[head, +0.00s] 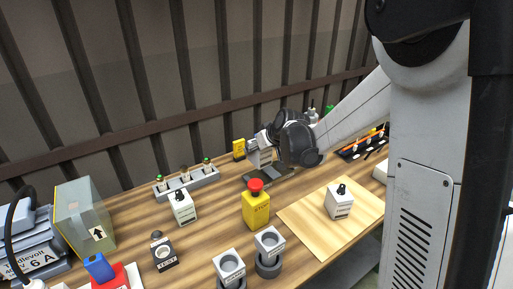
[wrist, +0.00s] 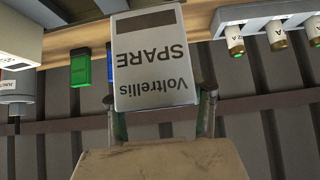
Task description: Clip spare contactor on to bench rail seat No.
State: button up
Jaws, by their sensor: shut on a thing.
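The spare contactor is a white box marked "Voltrellis SPARE" with a dark band. It fills the upper middle of the wrist view (wrist: 155,62), its lettering upside down. My gripper (wrist: 162,112) is shut on it, one finger at each side. In the head view my gripper (head: 272,140) is at the back of the bench, with a pale block, probably the contactor (head: 259,155), at its left end. Below it is a dark grey plate (head: 283,177) on the bench. I cannot tell whether this is the rail seat, or whether the contactor touches anything.
A yellow stop box (head: 255,211) with a red button stands in front of my gripper. A grey strip with green-topped parts (head: 187,184) lies to the left. A white knobbed box (head: 340,203) stands on a pale board (head: 310,222) to the right. The corrugated wall is close behind.

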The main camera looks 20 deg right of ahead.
aim_at(267, 161)
jog(key=shift+f+b, duration=2.25)
jog(key=shift+f, duration=0.65)
jog(key=shift+f+b, duration=1.35)
jog(key=shift+b, duration=0.2)
jog(key=o, duration=1.5)
jog(key=shift+v, duration=6)
jog(key=shift+d+r, duration=0.1)
